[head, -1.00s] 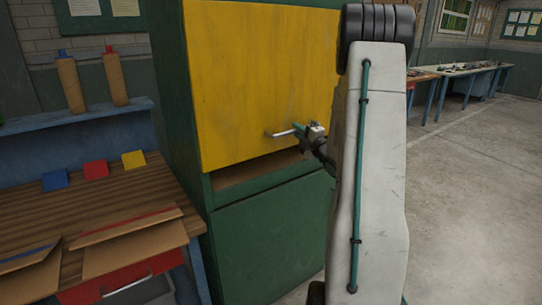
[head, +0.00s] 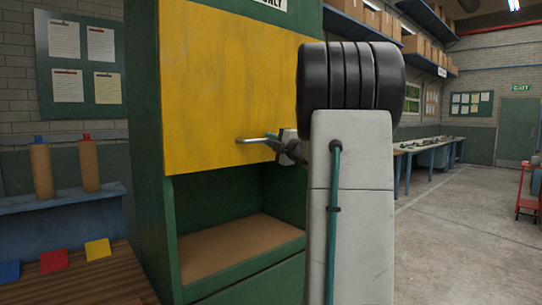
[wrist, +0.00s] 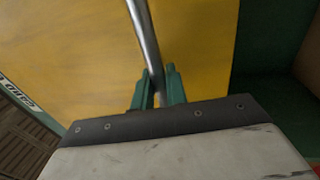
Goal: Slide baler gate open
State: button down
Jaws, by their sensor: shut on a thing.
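The yellow baler gate (head: 235,85) is a flat panel on the front of a green cabinet-like baler (head: 146,150). It is raised, with an open chamber (head: 240,245) with a brown floor below its lower edge. A metal bar handle (head: 256,139) sits near the gate's bottom edge. My gripper (head: 285,147) is at the handle's right end, partly hidden by my arm. In the wrist view my gripper's green fingers (wrist: 159,88) are closed around the handle bar (wrist: 145,40), with the yellow gate (wrist: 70,60) behind.

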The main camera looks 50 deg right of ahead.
jog(key=shift+r, duration=0.45)
jog(key=c, duration=1.5)
grip_release()
jog(key=v, duration=0.7)
jog(key=shift+s+f, duration=0.2)
jog(key=shift+s, duration=0.15)
jog(key=shift+a, duration=0.1)
